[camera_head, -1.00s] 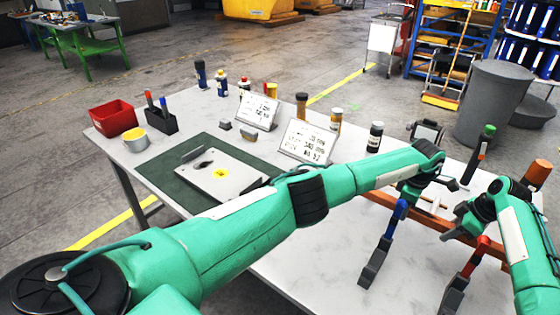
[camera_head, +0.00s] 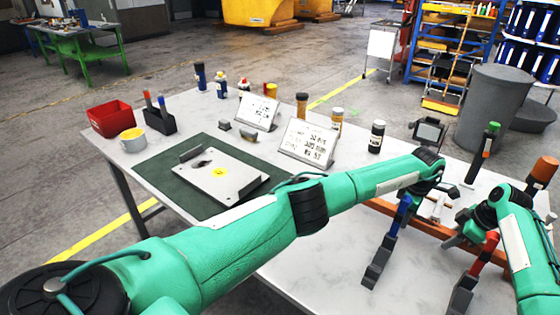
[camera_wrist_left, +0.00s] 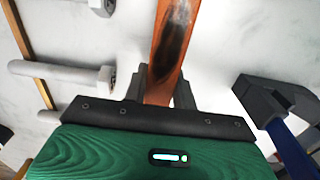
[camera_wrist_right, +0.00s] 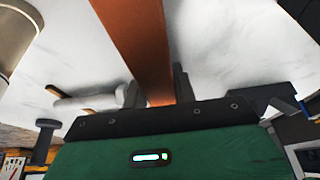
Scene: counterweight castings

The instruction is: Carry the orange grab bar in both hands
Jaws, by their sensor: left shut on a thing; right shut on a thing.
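The orange grab bar (camera_head: 428,227) runs slantwise over the right part of the table in the head view, partly hidden by my arms. My left gripper (camera_head: 411,197) is shut on it toward its left part. The left wrist view shows the bar (camera_wrist_left: 160,82) between the jaws. My right gripper (camera_head: 464,232) is shut on it further right, and the right wrist view shows the bar (camera_wrist_right: 142,42) running away from the jaws. I cannot tell whether the bar touches the table.
A blue clamp-like tool (camera_head: 387,242) and a red one (camera_head: 469,274) stand close to the bar and grippers. White sign plates (camera_head: 308,143), a dark bottle (camera_head: 376,137) and a green mat (camera_head: 160,173) with a metal plate (camera_head: 220,178) occupy the table further left.

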